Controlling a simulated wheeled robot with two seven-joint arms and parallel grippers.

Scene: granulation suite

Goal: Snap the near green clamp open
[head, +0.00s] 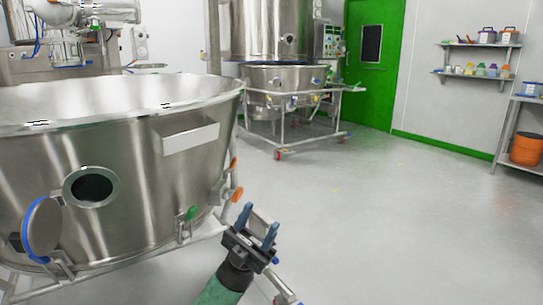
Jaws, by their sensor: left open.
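A green clamp (191,213) sits low on the right part of the large steel bowl (130,160), on a small metal bracket. It is small in the head view, so I cannot tell whether it is latched. My left gripper (257,222) is in front of the bowl's right side, to the right of the green clamp and apart from it in the picture. Its two blue fingers are spread and nothing is between them. My right gripper is not in view.
Orange knobs (236,194) stick out at the bowl's right edge. A round port (92,187) and a blue-rimmed cover (43,227) are on its front. A second steel vessel (280,78) stands on a wheeled frame behind. Open grey floor (370,210) lies to the right.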

